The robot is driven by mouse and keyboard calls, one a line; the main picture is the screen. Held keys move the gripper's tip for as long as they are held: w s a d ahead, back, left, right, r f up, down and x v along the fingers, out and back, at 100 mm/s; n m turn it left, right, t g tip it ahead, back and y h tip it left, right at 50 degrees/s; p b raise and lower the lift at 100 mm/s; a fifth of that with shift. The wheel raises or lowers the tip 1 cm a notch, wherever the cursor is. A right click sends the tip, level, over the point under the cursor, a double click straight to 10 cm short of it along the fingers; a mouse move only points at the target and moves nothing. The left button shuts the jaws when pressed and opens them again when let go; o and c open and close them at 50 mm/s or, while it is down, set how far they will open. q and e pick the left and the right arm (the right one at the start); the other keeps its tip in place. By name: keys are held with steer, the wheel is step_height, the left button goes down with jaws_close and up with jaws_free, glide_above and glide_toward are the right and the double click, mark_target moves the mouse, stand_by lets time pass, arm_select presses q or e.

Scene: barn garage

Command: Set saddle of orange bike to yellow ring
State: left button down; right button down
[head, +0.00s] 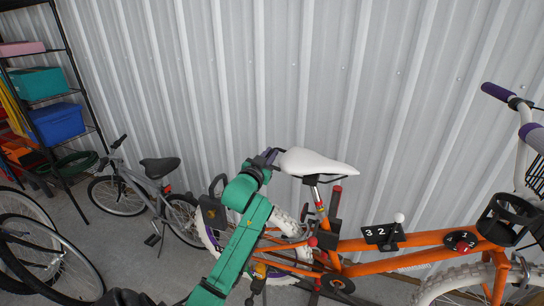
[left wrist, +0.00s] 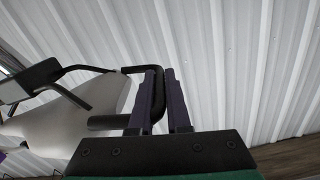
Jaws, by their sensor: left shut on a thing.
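The orange bike (head: 400,240) stands at the right in the head view. Its white saddle (head: 318,163) sits on a seat post (head: 319,200) with small coloured marks; which is the yellow ring is too small to tell. My left gripper (head: 270,156) is at the saddle's left end. In the left wrist view, its purple fingers (left wrist: 165,105) are shut on a black bar loop (left wrist: 158,90) joined to the saddle. The white saddle also shows there (left wrist: 75,125), seen tilted. My right gripper is not in view.
A red-topped lever (head: 336,195) stands beside the seat post. A number block (head: 383,235) and a dial (head: 460,243) sit on the frame. A grey bike (head: 150,190) stands left, near a shelf (head: 50,100). A corrugated wall (head: 330,80) is close behind.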

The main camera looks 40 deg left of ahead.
arm_select(q)
steer(key=c, duration=0.9)
jaws_free()
steer(key=shift+r, duration=0.3)
steer(key=shift+f, duration=0.15)
steer(key=shift+f, duration=0.1)
steer(key=b+v, duration=0.3)
steer(key=v, duration=1.1)
steer(key=shift+s+d+b, duration=0.1)
steer(key=shift+s+b, duration=0.25)
